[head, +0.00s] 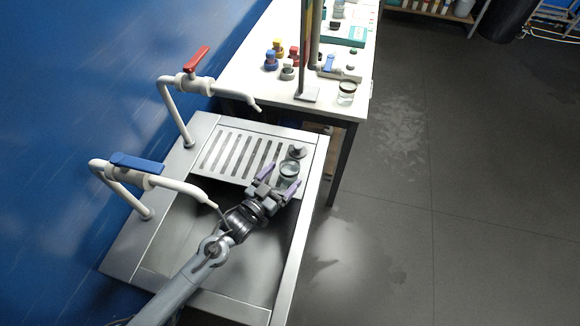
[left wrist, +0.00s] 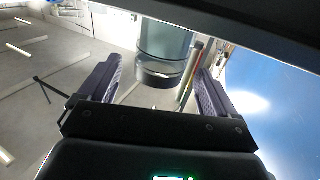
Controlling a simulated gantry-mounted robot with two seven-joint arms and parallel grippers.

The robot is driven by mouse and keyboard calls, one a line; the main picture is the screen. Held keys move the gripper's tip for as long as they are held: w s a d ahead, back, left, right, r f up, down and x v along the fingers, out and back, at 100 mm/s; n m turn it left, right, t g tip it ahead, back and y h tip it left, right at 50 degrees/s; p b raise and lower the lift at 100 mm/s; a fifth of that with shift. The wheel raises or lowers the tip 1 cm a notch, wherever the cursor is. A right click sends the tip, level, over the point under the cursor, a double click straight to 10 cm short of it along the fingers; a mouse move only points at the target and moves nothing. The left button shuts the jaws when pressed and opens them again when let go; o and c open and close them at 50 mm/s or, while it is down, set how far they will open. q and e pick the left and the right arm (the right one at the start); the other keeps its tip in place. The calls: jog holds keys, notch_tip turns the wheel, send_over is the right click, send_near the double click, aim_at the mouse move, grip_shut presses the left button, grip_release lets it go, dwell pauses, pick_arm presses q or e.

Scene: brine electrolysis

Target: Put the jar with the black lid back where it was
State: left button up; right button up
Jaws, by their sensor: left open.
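A clear glass jar (head: 289,171) stands on the slatted drainboard (head: 228,153) of the steel sink, by its right edge. Its rim looks dark; I cannot tell whether a lid is on it. My left gripper (head: 278,187) is open, with its fingers pointing at this jar. In the left wrist view the jar (left wrist: 165,45) shows between and beyond the open fingers (left wrist: 158,88), with a dark band at its lower end. A second glass jar (head: 347,93) with a dark top stands on the white table's near right corner. My right gripper is not in view.
A small dark round object (head: 297,152) lies just behind the jar. A white tap with a blue handle (head: 137,163) reaches over the basin near my left arm. A red-handled tap (head: 197,60) stands farther back. The white table (head: 245,75) holds several small bottles and a stand (head: 307,94).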

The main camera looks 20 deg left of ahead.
pick_arm(q)
jog(key=s+a+f+g+y, duration=0.1)
jog(key=s+g, duration=0.6)
jog(key=s, duration=0.7)
jog(key=s+a+f+n+g+y, duration=0.1)
jog(key=s+g+y, duration=0.2)
jog(key=s, duration=1.1)
jog(key=g, duration=0.3)
jog(key=shift+s+a+f+g, duration=0.15)
jog(key=shift+a+f+g, duration=0.05)
jog(key=shift+f+g, duration=0.2)
notch_tip(320, 180, up, 31)
jog(key=p, duration=3.1)
jog(key=shift+f, duration=0.2)
